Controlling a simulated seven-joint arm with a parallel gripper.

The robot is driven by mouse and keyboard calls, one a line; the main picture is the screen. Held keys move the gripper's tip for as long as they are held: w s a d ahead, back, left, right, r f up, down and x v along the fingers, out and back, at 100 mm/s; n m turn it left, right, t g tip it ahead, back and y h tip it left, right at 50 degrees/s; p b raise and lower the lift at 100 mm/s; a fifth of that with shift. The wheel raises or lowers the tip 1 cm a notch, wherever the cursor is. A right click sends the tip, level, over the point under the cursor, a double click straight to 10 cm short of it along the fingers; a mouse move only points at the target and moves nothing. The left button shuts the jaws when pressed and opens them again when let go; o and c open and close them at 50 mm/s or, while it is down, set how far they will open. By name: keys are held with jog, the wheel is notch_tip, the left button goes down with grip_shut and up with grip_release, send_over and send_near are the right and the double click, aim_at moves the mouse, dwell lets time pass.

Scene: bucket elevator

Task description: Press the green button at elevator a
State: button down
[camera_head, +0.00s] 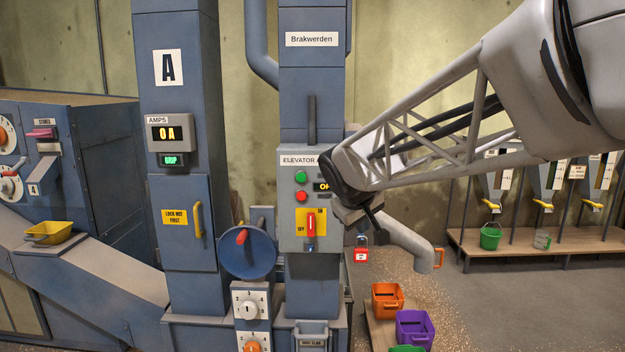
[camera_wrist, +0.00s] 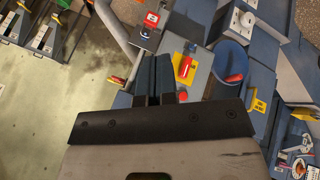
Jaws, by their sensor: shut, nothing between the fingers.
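The green button (camera_head: 301,177) is on the upper left of the grey control box (camera_head: 290,240) labelled "ELEVATOR A", above a red button (camera_head: 301,196). In the head view, my arm's end covers the box's upper right part, so the fingertips cannot be made out. In the wrist view, my gripper (camera_wrist: 156,62) is shut and empty, its dark fingers side by side, pointing toward the box area. The green button cannot be made out in the wrist view. I cannot tell how far the fingertips are from the box.
A red switch handle (camera_head: 310,226) on a yellow plate sits below the buttons. A blue round housing (camera_head: 247,254) stands left of the box. A red padlock (camera_head: 361,254) hangs to the right, near a grey spout (camera_head: 405,240). Orange (camera_head: 387,301) and purple (camera_head: 414,329) buckets stand lower right.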

aim_at(302, 181)
jog(key=w+a+r+n+t, duration=0.1)
jog(key=w+a+n, duration=0.3)
jog(key=w+a, duration=1)
jog(key=w+t, duration=0.1)
jog(key=w, duration=0.2)
jog(key=shift+w+a+r+t, duration=0.15)
jog(key=shift+w+r+t, duration=0.05)
jog(key=shift+r+t, duration=0.1)
jog(key=shift+w, duration=0.15)
jog(key=shift+w, duration=4.25)
jog(key=shift+w, duration=0.9)
jog(key=shift+s, duration=0.9)
jog(key=shift+s, duration=0.1)
